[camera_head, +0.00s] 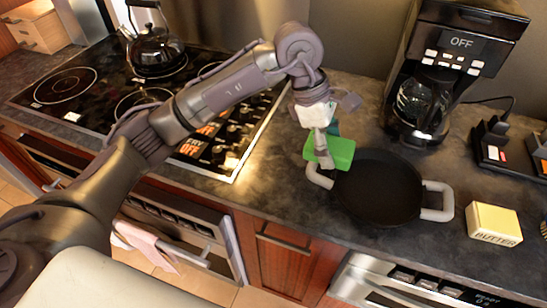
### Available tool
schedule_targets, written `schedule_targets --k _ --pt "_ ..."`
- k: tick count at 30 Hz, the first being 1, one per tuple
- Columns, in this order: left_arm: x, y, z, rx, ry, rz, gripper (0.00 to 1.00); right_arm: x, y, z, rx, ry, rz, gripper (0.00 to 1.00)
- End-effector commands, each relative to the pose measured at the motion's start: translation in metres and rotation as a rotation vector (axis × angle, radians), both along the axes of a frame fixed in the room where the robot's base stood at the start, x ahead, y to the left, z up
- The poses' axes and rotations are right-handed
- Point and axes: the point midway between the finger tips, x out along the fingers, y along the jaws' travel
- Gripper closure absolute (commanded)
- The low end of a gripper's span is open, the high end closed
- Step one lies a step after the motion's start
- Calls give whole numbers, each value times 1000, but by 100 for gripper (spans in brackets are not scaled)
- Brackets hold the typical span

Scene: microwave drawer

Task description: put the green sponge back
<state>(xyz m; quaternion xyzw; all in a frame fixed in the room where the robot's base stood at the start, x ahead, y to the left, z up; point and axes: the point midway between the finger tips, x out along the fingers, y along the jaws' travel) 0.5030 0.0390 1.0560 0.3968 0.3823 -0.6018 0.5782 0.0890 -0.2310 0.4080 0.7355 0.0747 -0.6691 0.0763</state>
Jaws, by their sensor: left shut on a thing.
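The green sponge (338,151) is held by my left gripper (322,146) above the counter, at the left rim of a black pan. My left arm reaches in from the left across the stove front, and its gripper points down. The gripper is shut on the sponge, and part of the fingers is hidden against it. I cannot tell whether the sponge touches the pan rim or its left handle. My right gripper is not in view.
The black pan (378,190) with two grey handles sits on the dark counter. A butter block (494,224) lies to its right, and a coffee maker (447,70) stands behind. A kettle (154,45) is on the stove (92,83). Counter behind the pan is partly clear.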

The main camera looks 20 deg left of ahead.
Motion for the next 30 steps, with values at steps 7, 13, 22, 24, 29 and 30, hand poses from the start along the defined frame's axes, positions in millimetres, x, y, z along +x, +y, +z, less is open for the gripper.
schedule_targets --k 7,13,22,24,29,30 --pt "8 51 -28 4 7 15 100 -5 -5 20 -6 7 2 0" --pt "14 92 -53 4 6 10 100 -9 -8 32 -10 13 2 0" --pt "18 111 -72 3 3 5 100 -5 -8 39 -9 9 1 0" --pt "17 111 -79 1 5 6 100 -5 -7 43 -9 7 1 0" --pt "17 111 -102 2 6 6 100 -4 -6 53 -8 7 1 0" --pt "18 111 -105 2 2 6 100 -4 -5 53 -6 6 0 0"
